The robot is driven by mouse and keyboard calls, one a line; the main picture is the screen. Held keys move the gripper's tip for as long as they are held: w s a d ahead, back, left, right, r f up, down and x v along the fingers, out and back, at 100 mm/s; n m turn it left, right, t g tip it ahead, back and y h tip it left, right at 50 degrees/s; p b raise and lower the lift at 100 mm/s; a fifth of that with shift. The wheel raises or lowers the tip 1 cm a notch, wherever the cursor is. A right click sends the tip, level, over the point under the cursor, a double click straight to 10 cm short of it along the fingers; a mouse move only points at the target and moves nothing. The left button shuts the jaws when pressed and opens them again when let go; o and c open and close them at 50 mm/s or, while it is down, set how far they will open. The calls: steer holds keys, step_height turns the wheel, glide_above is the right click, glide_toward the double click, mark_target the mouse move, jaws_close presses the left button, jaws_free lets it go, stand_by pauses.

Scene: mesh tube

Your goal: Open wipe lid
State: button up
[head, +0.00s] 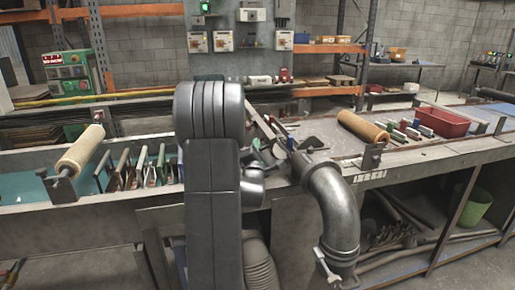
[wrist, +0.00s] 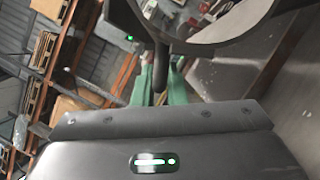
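No wipe container or lid can be clearly made out in either view. My arm stands upright in the middle of the head view and hides part of the bench behind it. My gripper (wrist: 160,120) shows in the wrist view as a dark grey body with green lights along the bottom. Its fingers cannot be clearly told apart, and nothing is clearly held. A large round grey rim (wrist: 215,40) fills the top of the wrist view. A narrow dark upright piece and green shapes (wrist: 178,85) show beyond the gripper body; what they are is unclear.
A long metal bench (head: 80,228) crosses the head view. It bears a tan roller (head: 80,149) at left, another roller (head: 362,127) and a red bin (head: 441,122) at right. Several upright tools stand left of my arm. A green bucket (head: 472,203) sits below at right.

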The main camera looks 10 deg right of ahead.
jaws_close()
steer(key=shift+d+r+m+g, duration=0.3)
steer(key=shift+r+m, duration=0.55)
steer(key=shift+m, duration=0.15)
steer(key=shift+d+r+m+g, duration=0.25)
steer(key=shift+r+m+g, duration=0.1)
steer(key=shift+m, duration=0.35)
steer(key=o, duration=0.6)
jaws_free()
steer(key=shift+c, duration=0.2)
